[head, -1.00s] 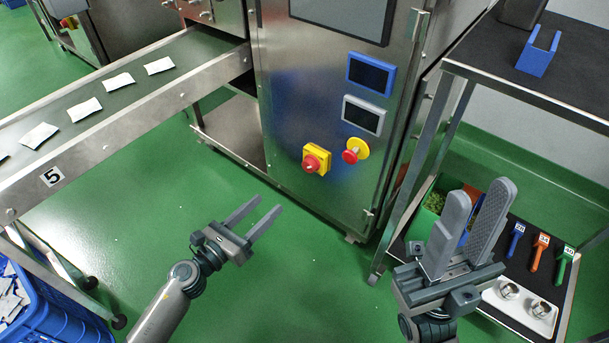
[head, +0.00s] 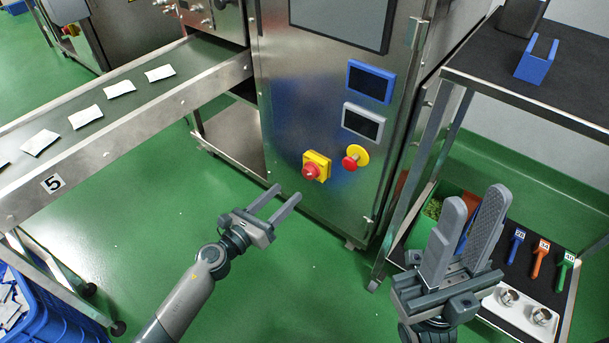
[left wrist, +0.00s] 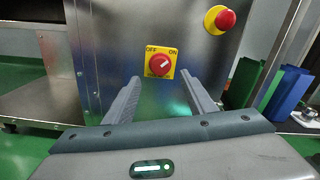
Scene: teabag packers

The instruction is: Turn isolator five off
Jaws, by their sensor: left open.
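The isolator is a red rotary knob on a yellow plate (head: 316,165), low on the steel machine front. In the left wrist view the red knob (left wrist: 160,64) sits between the words OFF at left and ON at right, and its white mark slants up and right, towards ON. My left gripper (head: 286,193) is open and empty, its fingers pointing at the cabinet just below and left of the isolator, apart from it. In the left wrist view the knob shows centred between and beyond the fingertips. My right gripper (head: 478,198) is open and empty, before the shelf rack.
A red emergency button on a yellow disc (head: 353,157) is right of the isolator. The conveyor (head: 120,120) at left bears a number 5 plate (head: 52,184) and white teabags. A steel shelf rack (head: 470,78) stands at right. A blue crate (head: 50,310) is at lower left.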

